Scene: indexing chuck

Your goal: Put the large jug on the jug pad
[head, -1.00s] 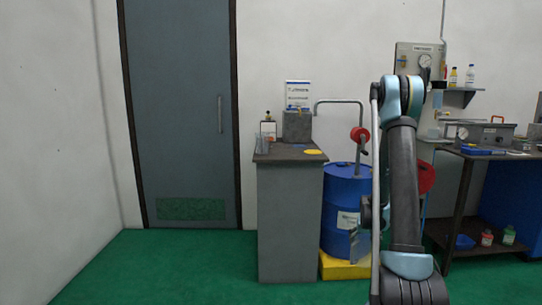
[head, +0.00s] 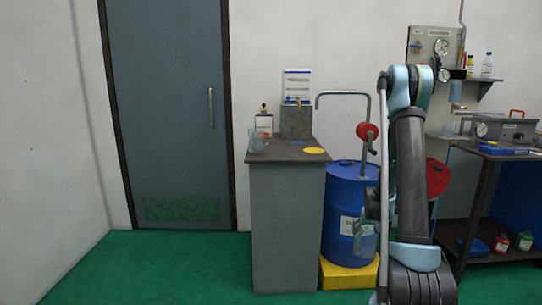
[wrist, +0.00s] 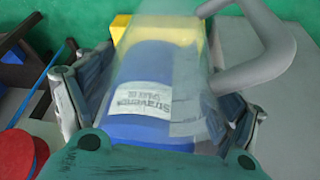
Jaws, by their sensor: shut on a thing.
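A large clear jug (head: 365,242) hangs from my gripper (head: 373,208), in front of the blue drum in the head view. In the wrist view the see-through jug (wrist: 185,75) lies between the two fingers of my gripper (wrist: 158,105), which is shut on it. On the grey cabinet's top lie a yellow round pad (head: 314,150) and a small blue pad (head: 297,142); I cannot tell which is the jug pad. A smaller clear vessel (head: 257,143) stands at the top's left edge.
The cabinet (head: 285,225) also bears a grey block (head: 296,121) and a bottle (head: 264,122) at the back. The blue drum (head: 346,200), with a pump pipe and red wheel (head: 367,131), stands right of it on a yellow base (head: 350,272). Green floor is free at left.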

